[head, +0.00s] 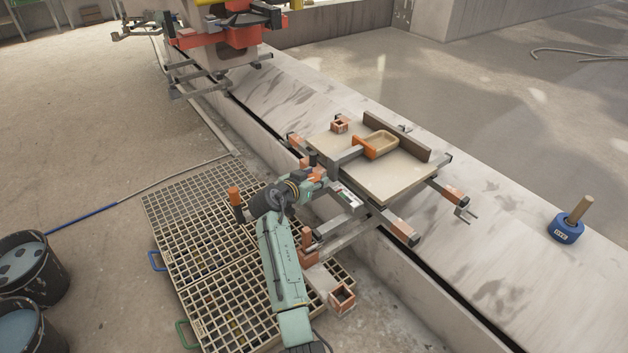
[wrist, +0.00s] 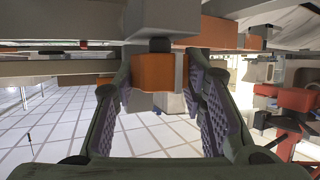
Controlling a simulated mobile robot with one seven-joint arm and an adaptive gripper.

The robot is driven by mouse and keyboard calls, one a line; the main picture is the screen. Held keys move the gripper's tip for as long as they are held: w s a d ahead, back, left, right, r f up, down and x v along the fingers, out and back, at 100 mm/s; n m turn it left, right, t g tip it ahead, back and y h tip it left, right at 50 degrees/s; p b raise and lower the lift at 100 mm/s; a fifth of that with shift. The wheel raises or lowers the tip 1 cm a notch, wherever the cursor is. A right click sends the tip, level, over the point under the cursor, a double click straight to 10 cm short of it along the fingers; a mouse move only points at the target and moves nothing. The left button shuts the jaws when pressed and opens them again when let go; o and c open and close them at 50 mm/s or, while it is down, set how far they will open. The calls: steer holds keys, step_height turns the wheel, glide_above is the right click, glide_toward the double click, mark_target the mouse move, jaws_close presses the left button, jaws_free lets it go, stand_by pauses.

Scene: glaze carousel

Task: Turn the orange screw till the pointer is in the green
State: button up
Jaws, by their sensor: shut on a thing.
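The orange screw (wrist: 152,72) shows in the wrist view as an orange block under a dark collar, between my two purple-padded fingers. My gripper (wrist: 158,78) is shut on it. In the head view my gripper (head: 314,181) is at the near side of the carriage frame, and the screw is largely hidden there. A small pale gauge with some green (head: 348,195) sits on the frame just right of my gripper. Its pointer is too small to read. The gauge face cannot be made out in the wrist view.
A metal grating (head: 190,215) lies below my arm. A blue weight (head: 567,227) stands on the ledge at right. Dark buckets (head: 30,262) stand at left.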

steer(key=o, duration=1.2)
steer(key=v, duration=1.2)
